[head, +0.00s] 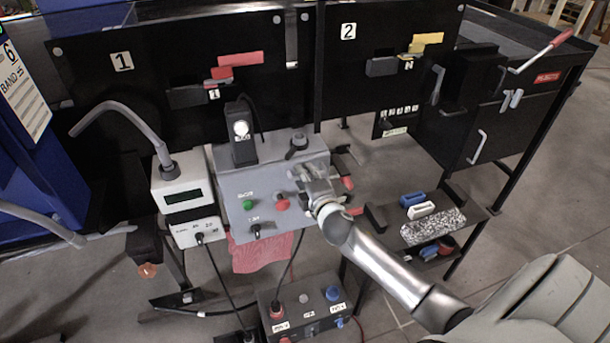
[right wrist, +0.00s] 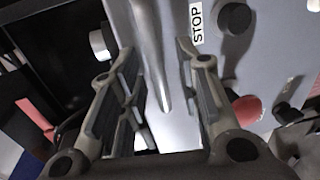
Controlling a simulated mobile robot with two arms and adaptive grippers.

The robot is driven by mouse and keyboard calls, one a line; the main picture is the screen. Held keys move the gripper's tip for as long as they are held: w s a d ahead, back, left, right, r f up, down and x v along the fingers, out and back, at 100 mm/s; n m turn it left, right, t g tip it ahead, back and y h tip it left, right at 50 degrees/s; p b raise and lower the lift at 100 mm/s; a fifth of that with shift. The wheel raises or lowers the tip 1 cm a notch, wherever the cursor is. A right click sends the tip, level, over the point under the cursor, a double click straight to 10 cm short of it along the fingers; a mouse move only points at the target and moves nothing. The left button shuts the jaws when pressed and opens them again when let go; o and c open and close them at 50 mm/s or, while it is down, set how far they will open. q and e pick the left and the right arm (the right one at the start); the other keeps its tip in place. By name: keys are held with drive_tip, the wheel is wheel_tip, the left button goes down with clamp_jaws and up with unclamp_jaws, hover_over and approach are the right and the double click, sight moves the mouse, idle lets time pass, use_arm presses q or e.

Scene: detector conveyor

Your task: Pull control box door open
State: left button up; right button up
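The grey control box (head: 238,188) stands in the middle of the head view, with a green button, a red button and a black knob on its face. Its door looks shut. My right gripper (head: 305,178) is at the right part of that face and covers it in the head view. In the right wrist view a pale metal bar handle (right wrist: 152,50) runs down between the fingers of my right gripper (right wrist: 155,80). The fingers are apart, with a gap showing on each side of the bar. A STOP label (right wrist: 196,22) is beside the right finger. My left gripper is not in view.
A white meter box (head: 180,190) stands close on the left of the control box. Black panels numbered 1 (head: 120,85) and 2 (head: 348,60) stand behind. A low shelf (head: 470,210) with small blocks is at right. A smaller button box (head: 305,305) is below.

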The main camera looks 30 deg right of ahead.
drive_tip(key=shift+w, duration=0.3)
drive_tip(key=shift+f, duration=0.1)
clamp_jaws()
